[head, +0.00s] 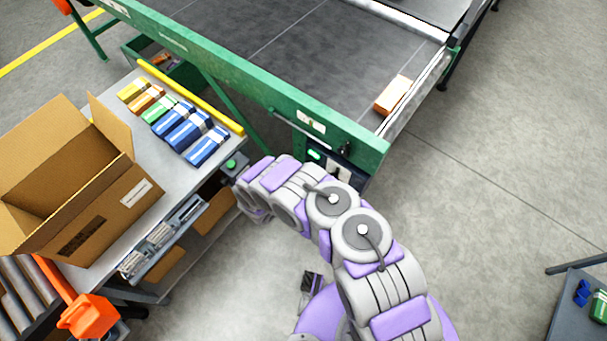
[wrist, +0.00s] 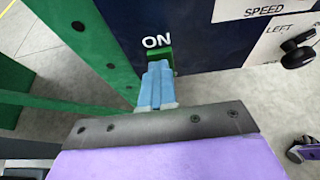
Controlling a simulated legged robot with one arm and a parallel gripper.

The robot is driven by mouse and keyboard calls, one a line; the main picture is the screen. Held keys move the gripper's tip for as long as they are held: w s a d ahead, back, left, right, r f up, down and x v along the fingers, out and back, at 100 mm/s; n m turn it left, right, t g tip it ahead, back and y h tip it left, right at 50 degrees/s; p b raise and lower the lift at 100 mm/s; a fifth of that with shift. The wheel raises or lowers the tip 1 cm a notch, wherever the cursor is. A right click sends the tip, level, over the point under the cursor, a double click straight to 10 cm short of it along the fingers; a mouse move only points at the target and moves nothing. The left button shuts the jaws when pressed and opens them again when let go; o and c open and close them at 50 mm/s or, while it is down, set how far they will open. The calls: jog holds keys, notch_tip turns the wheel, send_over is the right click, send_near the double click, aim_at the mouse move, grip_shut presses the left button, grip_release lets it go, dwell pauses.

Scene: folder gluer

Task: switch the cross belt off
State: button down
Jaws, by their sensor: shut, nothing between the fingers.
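The control box (head: 330,158) hangs under the corner of the green-framed belt (head: 300,50), with a lit green spot on its face. In the wrist view its dark blue panel (wrist: 195,40) carries white "ON" lettering over a green switch part (wrist: 168,53). My gripper (wrist: 155,68) is shut and empty, its blue fingertips right in front of that green part and hiding much of it. I cannot tell whether they touch. In the head view my arm hides the gripper.
A black knob (wrist: 298,50) sits by "LEFT" and "SPEED" labels on the panel's right. An orange carton (head: 392,95) lies on the belt. A table with several small boxes and an open cardboard box (head: 85,190) stands at left.

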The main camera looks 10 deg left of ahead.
jog(key=f+p+v, duration=0.1)
jog(key=p+v, duration=0.2)
jog(key=v, duration=1)
jog(key=shift+s+a+r, duration=0.2)
jog(key=shift+s+a, duration=0.05)
jog(key=shift+s, duration=0.25)
jog(key=shift+p, duration=0.35)
jog(key=shift+s+d+f+p, duration=0.15)
jog(key=shift+f+p, duration=0.3)
jog(key=shift+p, duration=0.7)
jog(key=shift+s+a+f+p, duration=0.15)
jog(key=shift+f+p, duration=0.3)
jog(key=shift+p, duration=0.65)
jog(key=shift+d, duration=0.15)
